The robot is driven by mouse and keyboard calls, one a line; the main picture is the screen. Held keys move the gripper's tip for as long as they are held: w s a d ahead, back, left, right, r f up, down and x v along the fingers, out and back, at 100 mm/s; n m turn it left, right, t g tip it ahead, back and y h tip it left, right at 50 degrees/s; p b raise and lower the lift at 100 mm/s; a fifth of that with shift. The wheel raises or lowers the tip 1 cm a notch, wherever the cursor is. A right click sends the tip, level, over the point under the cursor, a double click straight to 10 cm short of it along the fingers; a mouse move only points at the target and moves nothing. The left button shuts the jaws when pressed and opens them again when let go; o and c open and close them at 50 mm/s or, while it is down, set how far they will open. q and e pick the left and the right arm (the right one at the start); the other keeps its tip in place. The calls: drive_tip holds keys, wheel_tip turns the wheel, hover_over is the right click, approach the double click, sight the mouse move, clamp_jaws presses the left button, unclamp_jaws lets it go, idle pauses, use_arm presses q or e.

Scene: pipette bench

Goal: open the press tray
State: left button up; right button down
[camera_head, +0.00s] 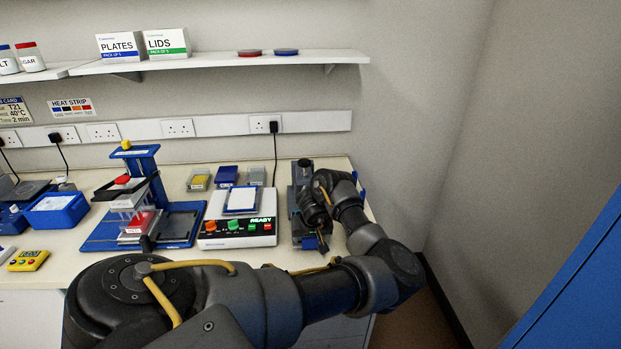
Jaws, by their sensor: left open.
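A dark grey bench device (302,174) with a black knob on top stands at the right end of the bench. I cannot tell for certain whether its tray is the press tray, or whether it is shut. My left arm reaches across the front and bends back over this device. My left gripper (321,241) is low at the device's front, open. Its fingers are small and partly hidden by my wrist, so I cannot tell whether they touch the device. My right gripper is out of view.
A white READY console (236,233) stands just left of the device. Further left is a blue stand (183,222) with stacked plates, then a blue bin (56,210) and a yellow timer (28,260). A shelf (220,61) runs above. The bench ends just right of my wrist.

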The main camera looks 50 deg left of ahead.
use_arm(q)
drive_tip(key=shift+d+r, duration=0.15)
drive_tip(key=shift+r, duration=0.3)
drive_tip(key=v, duration=1)
drive_tip(key=shift+p, duration=0.45)
drive_tip(key=shift+f, duration=0.1)
